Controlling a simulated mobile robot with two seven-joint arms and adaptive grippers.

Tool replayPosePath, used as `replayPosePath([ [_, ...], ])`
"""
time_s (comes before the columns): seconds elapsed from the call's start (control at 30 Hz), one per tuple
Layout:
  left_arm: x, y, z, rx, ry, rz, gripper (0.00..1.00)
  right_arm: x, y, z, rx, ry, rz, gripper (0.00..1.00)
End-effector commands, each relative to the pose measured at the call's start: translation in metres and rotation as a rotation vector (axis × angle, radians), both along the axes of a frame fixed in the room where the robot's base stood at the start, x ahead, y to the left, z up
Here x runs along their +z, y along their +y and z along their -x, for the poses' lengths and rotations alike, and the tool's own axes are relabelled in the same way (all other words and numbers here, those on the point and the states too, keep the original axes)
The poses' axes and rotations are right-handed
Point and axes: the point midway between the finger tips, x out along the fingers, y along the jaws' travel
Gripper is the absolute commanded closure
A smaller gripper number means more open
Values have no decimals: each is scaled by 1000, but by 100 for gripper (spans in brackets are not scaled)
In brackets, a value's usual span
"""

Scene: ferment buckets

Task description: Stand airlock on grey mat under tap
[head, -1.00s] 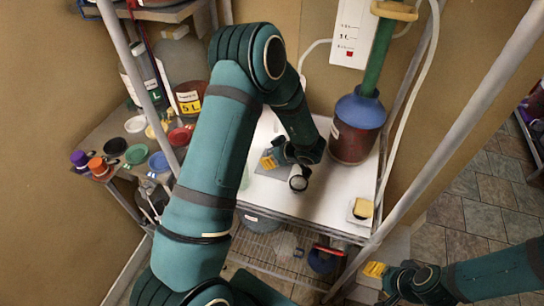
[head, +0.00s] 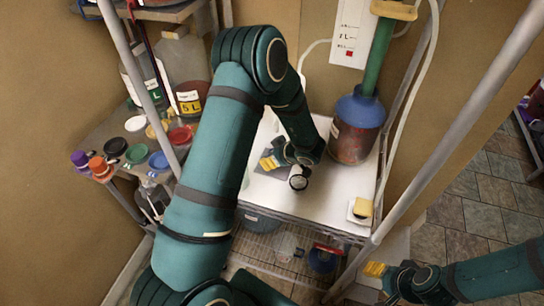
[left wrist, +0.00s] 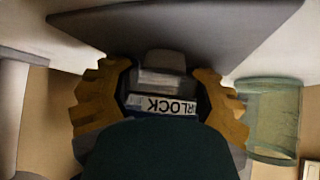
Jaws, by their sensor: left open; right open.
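The airlock (left wrist: 163,78) is a pale, clear piece with a white and blue label, read upside down as "RLOCK" in the left wrist view. It is between the yellow fingers of my left gripper (head: 267,163), which is open around it. The grey mat (left wrist: 190,30) is a dark flat sheet just beyond the airlock. I cannot tell contact between airlock and mat. My right gripper (head: 374,269) is open and empty at lower right.
A red-brown vessel with a blue top (head: 354,130) stands right of the left gripper. A greenish clear cylinder (left wrist: 273,118) is close beside the fingers. Colored lids (head: 158,161) and jugs fill the left shelf.

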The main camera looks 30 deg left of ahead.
Motion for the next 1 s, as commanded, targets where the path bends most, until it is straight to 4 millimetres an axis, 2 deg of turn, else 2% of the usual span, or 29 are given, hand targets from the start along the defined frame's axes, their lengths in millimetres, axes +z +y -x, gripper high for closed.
replayPosePath([
  [0.03,-9,-3,8,2,21,18,18,-1,0,0,0,0,0,53],
  [0.13,0,-3,8,3,21,18,18,1,0,0,0,0,0,53],
  [0.5,60,-53,12,-4,10,13,18,11,-1,0,0,0,-2,53],
  [0.7,83,-74,15,-2,11,10,18,15,-1,1,0,-1,-3,53],
  [1.0,94,-84,17,-1,11,9,18,16,-1,1,0,-1,-3,53],
])
